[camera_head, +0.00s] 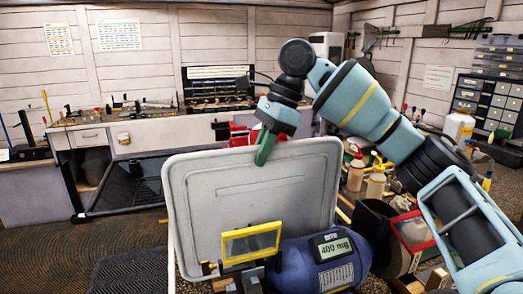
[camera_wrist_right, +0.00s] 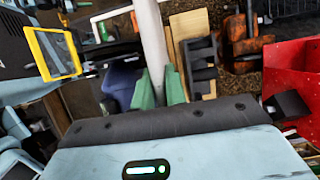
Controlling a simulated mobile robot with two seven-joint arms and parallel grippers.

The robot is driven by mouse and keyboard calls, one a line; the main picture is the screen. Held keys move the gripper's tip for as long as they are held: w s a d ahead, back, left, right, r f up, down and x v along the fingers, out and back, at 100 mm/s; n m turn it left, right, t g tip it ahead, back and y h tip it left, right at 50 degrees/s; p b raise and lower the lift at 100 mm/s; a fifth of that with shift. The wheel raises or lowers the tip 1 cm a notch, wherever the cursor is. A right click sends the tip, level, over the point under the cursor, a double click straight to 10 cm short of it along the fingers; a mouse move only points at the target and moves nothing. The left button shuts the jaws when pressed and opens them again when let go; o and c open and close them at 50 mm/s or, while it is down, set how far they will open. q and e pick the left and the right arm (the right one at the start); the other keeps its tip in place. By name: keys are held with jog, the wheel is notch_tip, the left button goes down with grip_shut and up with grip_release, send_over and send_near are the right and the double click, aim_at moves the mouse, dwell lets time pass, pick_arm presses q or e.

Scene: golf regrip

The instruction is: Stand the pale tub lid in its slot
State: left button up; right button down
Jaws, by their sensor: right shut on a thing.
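The pale tub lid (camera_head: 250,185) is a large grey-white panel with rounded corners, standing roughly upright and slightly tilted in the middle of the head view. My right gripper (camera_head: 265,148) is shut on its top edge, with green fingers on either side of the rim. In the right wrist view the lid (camera_wrist_right: 152,40) shows edge-on as a white bar between the green fingers of the gripper (camera_wrist_right: 158,92). The lid's lower edge is hidden behind things in front, so I cannot tell whether it touches anything. I cannot make out the slot for certain. My left gripper is not in view.
A yellow-framed panel (camera_head: 250,244) and a blue canister (camera_head: 325,265) with a display stand before the lid's lower part. A black slotted holder (camera_wrist_right: 200,62) is beside the lid in the wrist view. Bottles (camera_head: 356,172) crowd the right. Floor at left is open.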

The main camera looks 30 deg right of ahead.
jog(key=shift+f, duration=1.5)
dwell(1.1)
jog(key=c, duration=1.3)
grip_release()
jog(key=shift+c, duration=0.2)
jog(key=shift+v, duration=3.9)
